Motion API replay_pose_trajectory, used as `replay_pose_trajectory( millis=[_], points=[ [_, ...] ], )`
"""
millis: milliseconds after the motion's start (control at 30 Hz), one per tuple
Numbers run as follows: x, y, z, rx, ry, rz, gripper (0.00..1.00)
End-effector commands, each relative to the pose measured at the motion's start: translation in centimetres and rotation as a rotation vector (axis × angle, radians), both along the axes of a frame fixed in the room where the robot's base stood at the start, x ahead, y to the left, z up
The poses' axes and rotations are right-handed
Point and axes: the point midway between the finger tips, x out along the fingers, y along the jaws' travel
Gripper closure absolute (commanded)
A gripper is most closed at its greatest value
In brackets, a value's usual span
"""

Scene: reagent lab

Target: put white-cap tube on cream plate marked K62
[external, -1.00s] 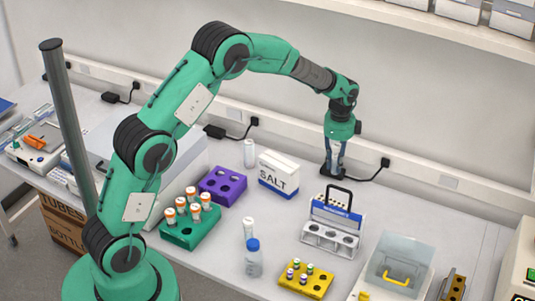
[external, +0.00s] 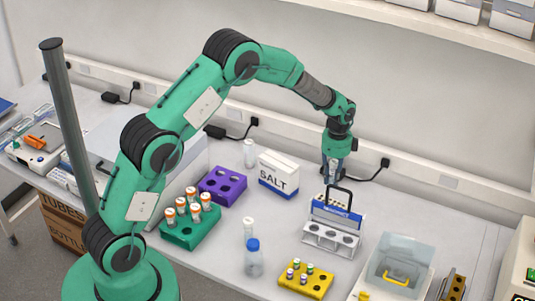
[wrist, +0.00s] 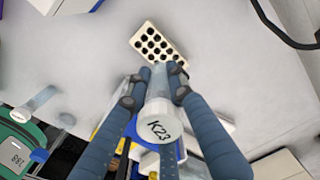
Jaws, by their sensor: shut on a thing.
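My gripper (external: 333,166) is shut on a clear tube with a white cap (wrist: 160,122), at the back of the bench behind the magnet rack. In the wrist view the cap reads K23 and the tube lies between my two fingers (wrist: 161,78). A cream plate (wrist: 138,43) with several dark wells lies beyond the fingertips in the wrist view, apart from the tube as far as I can tell. No K62 mark is legible on it.
The magnet rack (external: 333,238) with its tall black handle stands just in front of my gripper. A SALT box (external: 279,174) is to its left. Two other white-capped containers (external: 249,153) (external: 248,228) stand further left. A yellow rack (external: 306,280) is in front.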

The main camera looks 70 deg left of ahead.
Motion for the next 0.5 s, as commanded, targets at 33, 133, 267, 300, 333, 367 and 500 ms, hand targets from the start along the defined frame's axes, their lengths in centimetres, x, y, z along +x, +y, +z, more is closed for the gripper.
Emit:
replay_pose_trajectory(
  millis=[33,133,267,300,333,367,500],
  points=[
    [-0.1,0.0,-0.9,-0.001,0.002,0.0,0.92],
    [-0.1,0.0,-2.3,0.0,0.002,0.0,0.92],
    [0.0,0.0,-3.4,0.0,0.0,0.0,0.92],
    [0.0,0.0,-3.5,0.001,-0.001,0.0,0.92],
    [0.0,0.0,-3.6,0.001,-0.001,0.0,0.92],
    [0.0,0.0,-3.6,0.001,-0.001,0.0,0.92],
    [0.0,0.0,-3.7,0.001,-0.001,0.0,0.92]
  ],
)
